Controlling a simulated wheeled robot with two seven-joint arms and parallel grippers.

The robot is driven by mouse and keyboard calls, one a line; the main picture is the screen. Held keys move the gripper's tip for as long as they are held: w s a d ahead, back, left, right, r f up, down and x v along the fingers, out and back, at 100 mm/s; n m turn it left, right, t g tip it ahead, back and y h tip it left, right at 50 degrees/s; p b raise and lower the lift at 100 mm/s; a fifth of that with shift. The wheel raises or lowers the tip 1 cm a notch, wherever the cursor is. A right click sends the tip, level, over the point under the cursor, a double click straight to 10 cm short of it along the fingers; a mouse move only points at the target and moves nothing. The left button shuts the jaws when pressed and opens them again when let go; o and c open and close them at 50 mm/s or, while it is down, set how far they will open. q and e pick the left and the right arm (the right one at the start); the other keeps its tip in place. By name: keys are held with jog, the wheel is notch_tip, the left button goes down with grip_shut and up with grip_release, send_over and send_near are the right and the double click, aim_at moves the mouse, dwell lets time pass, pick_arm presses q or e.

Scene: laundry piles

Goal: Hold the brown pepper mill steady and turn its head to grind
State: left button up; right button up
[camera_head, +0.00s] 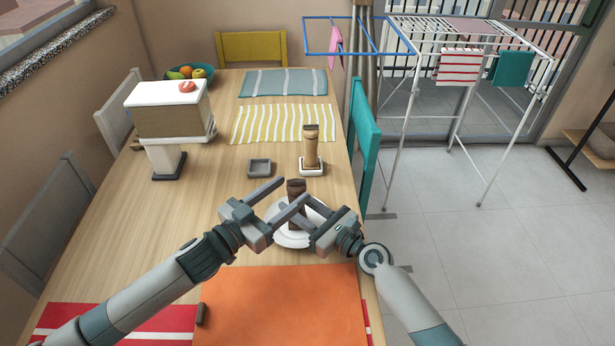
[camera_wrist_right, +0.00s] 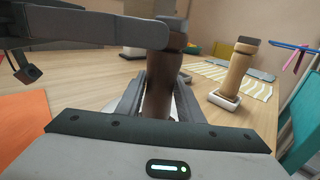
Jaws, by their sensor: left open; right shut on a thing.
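The brown pepper mill (camera_head: 296,187) stands upright over a white plate (camera_head: 282,239) near the table's right edge. My right gripper (camera_head: 291,212) is shut on the mill's body, which also shows between its fingers in the right wrist view (camera_wrist_right: 160,97). My left gripper (camera_head: 295,190) is open, its fingers at the height of the mill's head, one on either side. In the right wrist view a left finger (camera_wrist_right: 95,28) passes in front of the mill just below its dark top. The mill's lower part is largely hidden by the grippers.
A light wooden mill (camera_head: 311,148) stands in a white dish behind. A grey square dish (camera_head: 260,167) is beside it. A boxy stand (camera_head: 172,112) is at left. An orange mat (camera_head: 285,305) lies in front. A teal chair (camera_head: 362,145) borders the right edge.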

pick_arm(q)
jog(key=x, duration=0.7)
jog(key=shift+w+d, duration=0.2)
jog(key=shift+c, duration=0.6)
jog(key=c, duration=0.9)
